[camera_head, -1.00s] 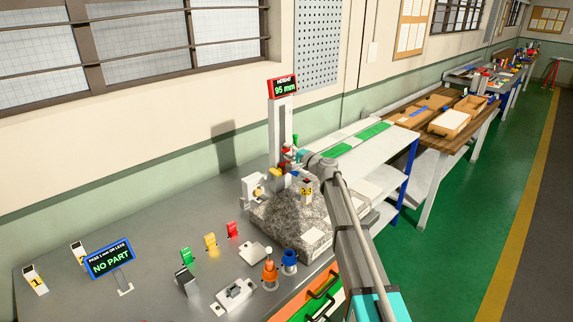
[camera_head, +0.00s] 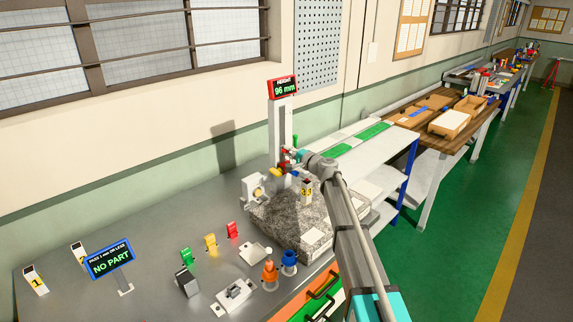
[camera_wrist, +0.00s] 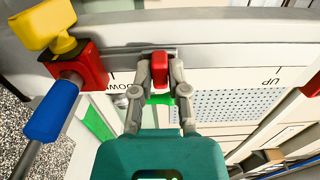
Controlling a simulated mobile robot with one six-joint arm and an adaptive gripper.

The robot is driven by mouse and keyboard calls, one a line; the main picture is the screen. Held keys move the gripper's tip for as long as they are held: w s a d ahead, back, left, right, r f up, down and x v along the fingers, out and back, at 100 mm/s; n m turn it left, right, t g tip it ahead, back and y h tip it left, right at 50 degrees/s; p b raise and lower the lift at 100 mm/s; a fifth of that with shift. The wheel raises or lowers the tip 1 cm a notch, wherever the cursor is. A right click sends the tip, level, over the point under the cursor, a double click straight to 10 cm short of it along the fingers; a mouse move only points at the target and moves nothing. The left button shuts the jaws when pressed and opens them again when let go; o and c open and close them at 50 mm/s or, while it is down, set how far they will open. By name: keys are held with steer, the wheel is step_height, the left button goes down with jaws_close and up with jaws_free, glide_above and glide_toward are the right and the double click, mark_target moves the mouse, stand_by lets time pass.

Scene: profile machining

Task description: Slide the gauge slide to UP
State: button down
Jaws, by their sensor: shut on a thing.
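The height gauge has an upright grey column (camera_head: 285,125) with a red-framed display (camera_head: 283,88) on top reading 96 mm. The gauge slide's small red grip (camera_wrist: 160,77) is between my gripper's fingers, on a grey rail in the wrist view. My gripper (camera_wrist: 161,62) is shut on it. The printed DOWN mark is just left of the grip, partly hidden by a finger; the UP mark (camera_wrist: 270,82) is farther right. A red block (camera_wrist: 84,66) with a yellow part and a blue tip sits left of the grip. In the head view my gripper partly covers the slide.
The gauge stands on a speckled stone block (camera_head: 277,225). A white device (camera_head: 253,188) stands left of the column. A "NO PART" sign (camera_head: 109,262) stands at left.

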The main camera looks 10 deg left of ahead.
mark_target(282, 115)
steer(key=shift+r+p, duration=1.65)
steer(key=shift+r, duration=0.1)
steer(key=shift+r+p, duration=0.3)
steer(key=shift+r+p, duration=4.8)
steer(key=shift+c, duration=2.2)
jaws_free()
steer(key=shift+f, duration=0.1)
